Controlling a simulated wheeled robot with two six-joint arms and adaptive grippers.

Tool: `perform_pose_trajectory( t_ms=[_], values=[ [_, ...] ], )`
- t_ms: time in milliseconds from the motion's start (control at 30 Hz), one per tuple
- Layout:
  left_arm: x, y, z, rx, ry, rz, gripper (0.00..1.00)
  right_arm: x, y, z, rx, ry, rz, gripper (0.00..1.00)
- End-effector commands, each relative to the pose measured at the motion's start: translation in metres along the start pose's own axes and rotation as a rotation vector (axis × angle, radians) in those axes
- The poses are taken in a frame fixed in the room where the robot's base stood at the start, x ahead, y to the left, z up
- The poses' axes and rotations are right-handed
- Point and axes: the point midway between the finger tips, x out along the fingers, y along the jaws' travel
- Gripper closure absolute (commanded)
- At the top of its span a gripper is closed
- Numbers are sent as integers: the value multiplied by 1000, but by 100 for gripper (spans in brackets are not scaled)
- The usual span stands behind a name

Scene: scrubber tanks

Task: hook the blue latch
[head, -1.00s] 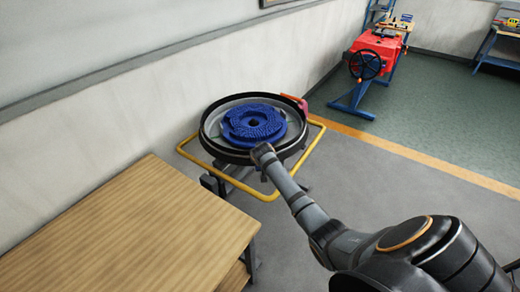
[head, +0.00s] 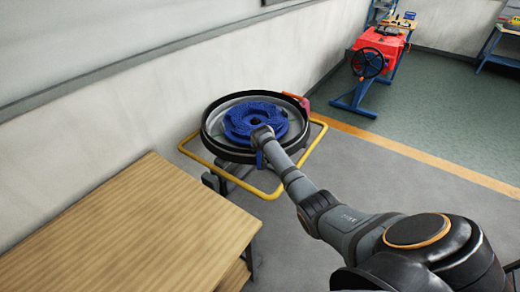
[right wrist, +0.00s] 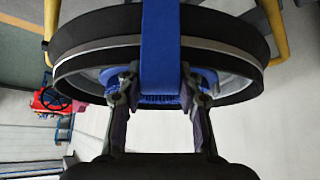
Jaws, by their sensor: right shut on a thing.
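The blue latch (right wrist: 160,42) is a flat upright strap in the middle of the right wrist view, in front of the black rim. A small part of the latch (head: 260,160) shows under my gripper in the head view. My right gripper (right wrist: 160,90) is shut on the latch, with one finger on either side of it. In the head view my right gripper (head: 263,133) is at the near rim of the round black tank (head: 222,147). Whether the latch is hooked on anything cannot be seen. My left gripper is out of view.
A ribbed blue disc (head: 240,116) lies inside the tank. A yellow tube frame (head: 230,178) surrounds the tank, and a red part (head: 304,103) sits at its far right. A wooden table (head: 120,230) stands at the front left. A red machine (head: 378,45) stands behind.

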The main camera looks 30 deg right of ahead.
Motion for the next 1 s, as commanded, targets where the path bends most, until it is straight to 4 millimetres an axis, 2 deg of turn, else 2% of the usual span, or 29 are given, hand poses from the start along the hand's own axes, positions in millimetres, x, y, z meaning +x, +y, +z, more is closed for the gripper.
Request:
perform_pose_trajectory(
  t_ms=[33, 200, 233, 400, 767, 867, 1000],
  values=[
    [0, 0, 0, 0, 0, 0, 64, -3, 0, -8, 0, 18, -2, 100],
    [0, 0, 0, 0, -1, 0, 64, -4, 0, -9, 0, 20, -3, 100],
    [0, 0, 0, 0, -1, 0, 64, -4, 0, -9, 0, 20, -3, 63],
    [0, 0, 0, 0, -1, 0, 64, -3, 0, -6, 0, 14, -2, 42],
    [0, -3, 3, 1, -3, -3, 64, -5, 0, -4, 0, 10, -2, 42],
    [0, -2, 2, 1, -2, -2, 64, -15, 0, -4, 0, 11, -2, 42],
    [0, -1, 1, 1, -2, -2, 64, -43, 0, -4, 0, 12, -2, 42]
  ],
)
